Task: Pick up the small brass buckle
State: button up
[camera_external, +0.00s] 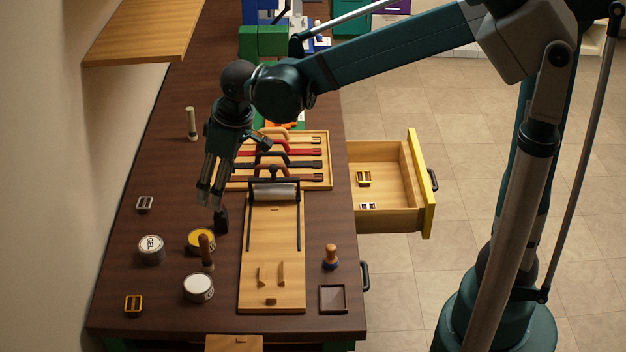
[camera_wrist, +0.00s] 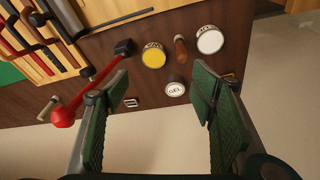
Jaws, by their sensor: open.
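A brass buckle (camera_external: 133,304) lies on the dark table at its front left corner. In the wrist view it shows as a small yellowish piece (camera_wrist: 229,76) partly hidden behind the right finger. A second brass buckle (camera_external: 363,178) lies in the open drawer. I cannot tell which brass buckle is the smaller. My gripper (camera_external: 211,198) is open and empty, high over the table, with its fingers pointing down. It is apart from both brass buckles. In the wrist view my gripper (camera_wrist: 150,82) has its two green-padded fingers wide apart.
Silver buckles lie on the table (camera_external: 145,203) and in the drawer (camera_external: 368,206). A GEL tin (camera_external: 151,249), a yellow tin (camera_external: 201,240), a white tin (camera_external: 198,288) and a brown-handled tool (camera_external: 206,250) stand between my gripper and the corner buckle. The yellow-fronted drawer (camera_external: 430,190) stands open.

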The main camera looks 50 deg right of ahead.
jog(key=w+a+f+n+g+p, duration=0.1)
jog(key=w+a+f+p, duration=0.15)
jog(key=a, duration=0.45)
jog(key=w+a+f+n+p, duration=0.1)
jog(key=w+a+f, duration=0.15)
jog(key=a, duration=0.55)
jog(key=n+g+h+p, duration=0.1)
jog(key=n+g+p, duration=0.1)
jog(key=p, duration=0.2)
send_over(133, 303)
notch_tip(133, 303, down, 9)
jog(key=shift+w+a+r, duration=0.1)
jog(key=shift+w, duration=0.05)
jog(key=shift+f, duration=1.3)
jog(key=shift+f, duration=2.6)
